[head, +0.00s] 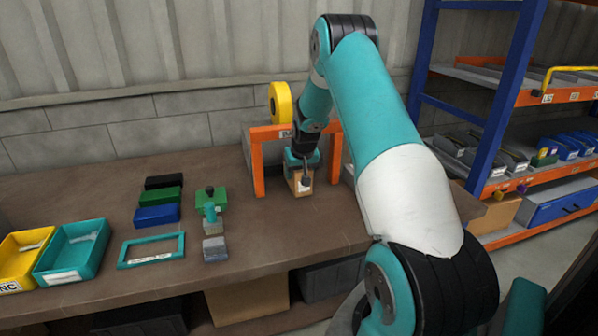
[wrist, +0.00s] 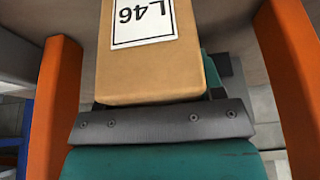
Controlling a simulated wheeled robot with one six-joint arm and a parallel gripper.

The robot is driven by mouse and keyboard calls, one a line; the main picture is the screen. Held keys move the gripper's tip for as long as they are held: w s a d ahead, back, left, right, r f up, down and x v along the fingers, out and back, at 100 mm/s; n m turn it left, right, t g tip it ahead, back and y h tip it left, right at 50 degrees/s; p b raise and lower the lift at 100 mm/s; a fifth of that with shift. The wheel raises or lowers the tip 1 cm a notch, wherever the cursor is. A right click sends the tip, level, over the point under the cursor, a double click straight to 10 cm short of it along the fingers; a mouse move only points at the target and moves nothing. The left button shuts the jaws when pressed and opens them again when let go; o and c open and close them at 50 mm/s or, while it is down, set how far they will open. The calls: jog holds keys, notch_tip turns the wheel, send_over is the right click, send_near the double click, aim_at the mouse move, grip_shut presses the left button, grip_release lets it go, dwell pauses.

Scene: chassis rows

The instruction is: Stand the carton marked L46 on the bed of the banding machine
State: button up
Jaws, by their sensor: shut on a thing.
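The brown carton (head: 300,184) is in my gripper, under the end of my arm. In the wrist view the carton (wrist: 150,75) carries a white label reading L46, upside down in the picture. My gripper (head: 303,165) is shut on it; its dark jaw bar (wrist: 162,124) lies across the carton's end. The banding machine has an orange arch (head: 258,168) and a yellow reel (head: 281,103). In the wrist view orange posts (wrist: 57,90) stand either side of the carton, with gaps between. The bed is mostly hidden; I cannot tell whether the carton touches it.
On the bench (head: 100,190) to the left are a yellow bin (head: 22,262), a teal bin (head: 74,250), a teal frame (head: 151,250), coloured blocks (head: 160,197) and a small teal-and-green device (head: 211,204). A blue-and-orange rack (head: 500,110) stands right. Bench front between is clear.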

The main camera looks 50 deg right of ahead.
jog(key=shift+f, duration=0.1)
jog(key=shift+f+b, duration=0.25)
jog(key=shift+b, duration=0.05)
jog(key=o, duration=1.3)
jog(key=shift+c, duration=0.2)
jog(key=shift+s+a+r+b, duration=0.1)
jog(key=shift+s+r+b, duration=0.05)
jog(key=shift+r+b, duration=0.25)
jog(key=s+a+b, duration=0.1)
jog(key=s+a, duration=0.1)
jog(key=s, duration=0.1)
jog(key=s+a+b, duration=0.1)
jog(key=s+a, duration=0.1)
jog(key=s, duration=0.2)
jog(key=s+a+b, duration=0.1)
jog(key=s+a, duration=0.1)
jog(key=s, duration=0.1)
jog(key=shift+s+a+r, duration=0.15)
jog(key=shift+r, duration=0.05)
